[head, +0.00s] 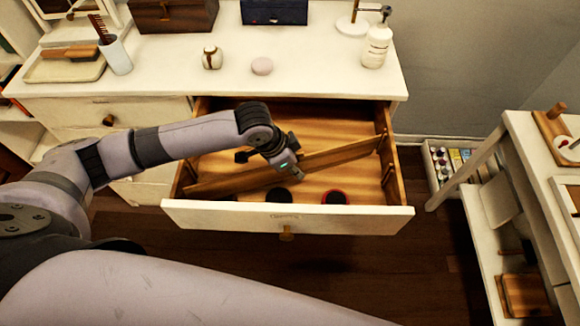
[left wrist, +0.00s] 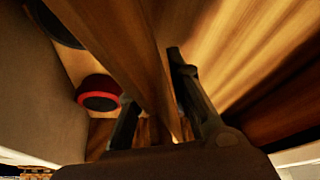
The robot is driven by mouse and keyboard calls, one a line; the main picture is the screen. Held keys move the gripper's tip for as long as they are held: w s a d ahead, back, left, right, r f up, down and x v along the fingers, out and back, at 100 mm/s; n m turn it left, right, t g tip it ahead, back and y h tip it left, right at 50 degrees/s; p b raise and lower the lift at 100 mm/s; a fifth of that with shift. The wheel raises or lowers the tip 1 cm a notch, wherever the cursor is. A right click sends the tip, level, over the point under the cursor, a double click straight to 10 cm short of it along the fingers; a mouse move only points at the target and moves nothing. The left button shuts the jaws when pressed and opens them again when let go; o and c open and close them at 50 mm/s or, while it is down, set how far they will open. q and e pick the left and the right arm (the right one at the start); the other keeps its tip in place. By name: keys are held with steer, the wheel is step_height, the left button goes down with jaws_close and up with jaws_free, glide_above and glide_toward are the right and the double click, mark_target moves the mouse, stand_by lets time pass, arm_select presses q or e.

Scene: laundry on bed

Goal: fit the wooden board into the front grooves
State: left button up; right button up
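The wooden board (head: 335,153) is a long thin plank on edge inside the open drawer (head: 240,215). It runs slantwise, its left end near the front left of the drawer and its right end farther back by the right wall. My left gripper (head: 288,168) is over the drawer at the board's middle. In the left wrist view, the fingers of my left gripper (left wrist: 152,82) lie on both sides of the board (left wrist: 125,45) and appear closed on it. The front grooves cannot be made out clearly. My right gripper is out of view.
Dark round items, one red-rimmed (head: 335,197), lie along the drawer front; the red one also shows in the left wrist view (left wrist: 98,92). The dresser top (head: 190,80) holds a pump bottle (head: 377,45), a small jar (head: 211,58) and boxes. A white shelf cart (head: 520,150) stands at right.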

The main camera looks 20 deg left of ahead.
arm_select(q)
jaws_close()
stand_by(0.4)
steer(key=shift+r, duration=0.1)
